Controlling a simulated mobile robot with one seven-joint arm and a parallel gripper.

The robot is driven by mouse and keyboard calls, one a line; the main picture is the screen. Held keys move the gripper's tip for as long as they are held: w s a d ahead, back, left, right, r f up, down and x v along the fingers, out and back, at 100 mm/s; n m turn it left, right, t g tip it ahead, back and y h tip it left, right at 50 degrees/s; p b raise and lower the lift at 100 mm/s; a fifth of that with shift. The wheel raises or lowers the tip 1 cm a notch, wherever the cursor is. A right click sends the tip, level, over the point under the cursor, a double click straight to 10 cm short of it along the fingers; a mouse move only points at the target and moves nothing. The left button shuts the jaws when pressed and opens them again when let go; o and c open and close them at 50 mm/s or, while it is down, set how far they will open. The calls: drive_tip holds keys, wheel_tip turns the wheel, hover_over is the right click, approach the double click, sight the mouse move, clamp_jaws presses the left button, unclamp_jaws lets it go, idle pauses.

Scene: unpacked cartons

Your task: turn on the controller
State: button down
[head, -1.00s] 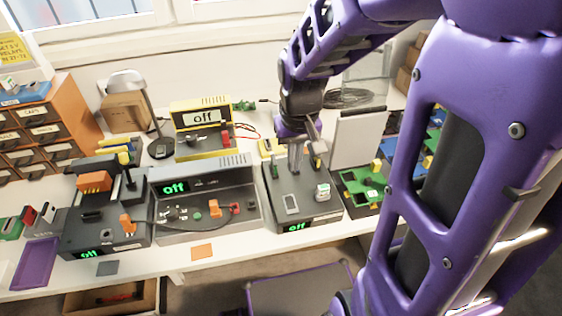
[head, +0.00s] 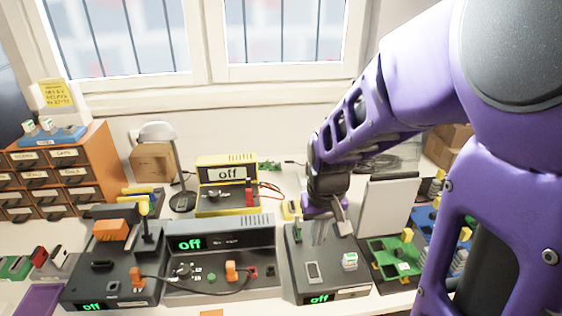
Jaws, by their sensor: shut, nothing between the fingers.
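Several devices on the bench read "off", and I cannot tell by label which one is the controller. A dark grey box (head: 335,284) at right has a green "off" display on its front, a light grey rectangular part and a white-green block on top. My gripper (head: 322,232) is shut and empty, pointing down over the back of this box; whether it touches is unclear. A grey bench unit (head: 225,262) with a green "off" display stands in the middle. A black device (head: 115,275) with an orange block also shows "off" at left.
A lamp (head: 160,135) and orange drawer cabinet (head: 75,160) are at left. A grey upright panel (head: 388,205) and green tray (head: 388,250) stand right of the dark box. Free bench is scarce.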

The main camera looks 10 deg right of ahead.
sight(313, 268)
drive_tip(key=f, duration=0.3)
drive_tip(key=f+b, duration=0.1)
drive_tip(key=f, duration=0.2)
drive_tip(key=w+f+b, duration=0.1)
drive_tip(key=f, duration=0.2)
drive_tip(key=shift+f, duration=0.1)
drive_tip(key=shift+w+f, duration=0.15)
drive_tip(key=shift+f, duration=0.15)
drive_tip(key=shift+r, duration=0.1)
drive_tip(key=shift+s, duration=0.25)
drive_tip(key=shift+s+r, duration=0.1)
drive_tip(key=shift+s, duration=0.5)
